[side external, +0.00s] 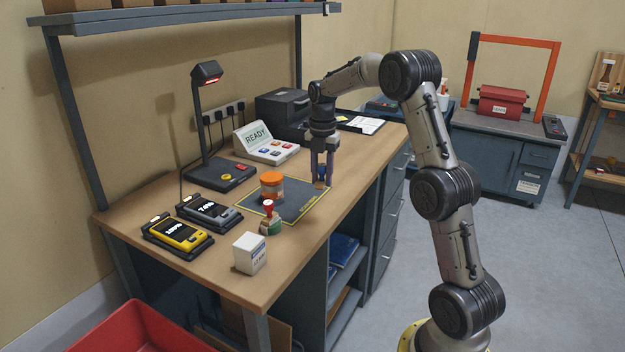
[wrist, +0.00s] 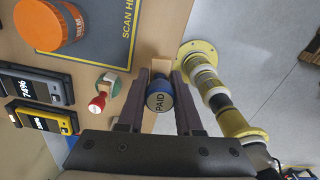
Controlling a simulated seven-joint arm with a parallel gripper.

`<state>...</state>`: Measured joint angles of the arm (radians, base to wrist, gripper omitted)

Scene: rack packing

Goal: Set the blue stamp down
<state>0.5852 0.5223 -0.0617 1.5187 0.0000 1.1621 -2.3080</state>
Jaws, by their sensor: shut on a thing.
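The blue stamp (wrist: 160,97) has a round blue top marked PAID and a light brown lower part. It is between the two fingers of my gripper (wrist: 161,80), which is shut on it. In the side external view my gripper (side external: 322,183) points down at the right end of the dark scan mat (side external: 301,204), near the bench's front edge. The stamp shows small between the fingers there, upright. Its underside is partly hidden, and I cannot tell whether it touches the surface.
An orange-lidded jar (side external: 272,185) stands on the mat. A red-handled stamp (side external: 269,206) on a green base and a white box (side external: 250,253) stand nearer the front. Two handheld devices (side external: 178,236) lie at the left. A READY panel (side external: 265,143) stands behind the mat.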

